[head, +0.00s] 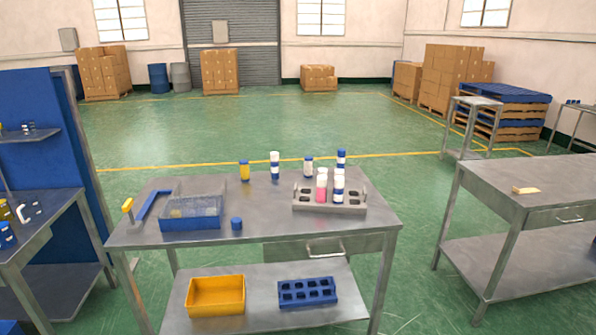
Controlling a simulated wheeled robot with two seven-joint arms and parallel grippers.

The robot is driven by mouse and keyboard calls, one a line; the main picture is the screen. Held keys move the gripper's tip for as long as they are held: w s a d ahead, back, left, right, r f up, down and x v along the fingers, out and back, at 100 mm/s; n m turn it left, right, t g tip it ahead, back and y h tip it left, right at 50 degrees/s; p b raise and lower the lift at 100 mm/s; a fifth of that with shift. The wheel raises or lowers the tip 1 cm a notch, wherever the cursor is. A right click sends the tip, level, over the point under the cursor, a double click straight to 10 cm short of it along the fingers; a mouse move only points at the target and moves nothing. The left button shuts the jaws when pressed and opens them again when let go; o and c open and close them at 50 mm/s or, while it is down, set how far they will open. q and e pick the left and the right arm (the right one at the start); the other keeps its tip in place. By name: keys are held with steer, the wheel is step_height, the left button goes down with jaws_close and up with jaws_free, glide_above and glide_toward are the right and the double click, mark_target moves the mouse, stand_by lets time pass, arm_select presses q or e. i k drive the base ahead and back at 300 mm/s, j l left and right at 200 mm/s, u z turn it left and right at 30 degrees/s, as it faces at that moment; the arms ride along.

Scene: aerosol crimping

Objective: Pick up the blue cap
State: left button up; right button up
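A small blue cap (236,223) stands on the metal workbench (270,226) near its front edge. It is just right of a blue tray (190,222) and left of a grey rack. No gripper shows in the head view, and nothing touches the cap.
A grey rack (301,205) holds several cans at the right of the bench. A yellow-and-blue tool (148,207) is at left. A yellow bin (216,296) and blue rack (307,291) are on the lower shelf.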

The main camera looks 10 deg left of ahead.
mark_target(237, 225)
steer(key=i+j+u, duration=0.1)
steer(key=j, duration=0.35)
steer(key=i+j, duration=0.15)
steer(key=j, duration=0.25)
steer(key=i+j+u, duration=0.15)
steer(key=j, duration=0.3)
steer(key=i+j, duration=0.15)
steer(key=j, duration=0.25)
steer(key=i+j+u, duration=0.15)
steer(key=j, duration=0.25)
steer(key=i+j+u, duration=0.1)
steer(key=j, duration=0.3)
steer(key=i, duration=0.1)
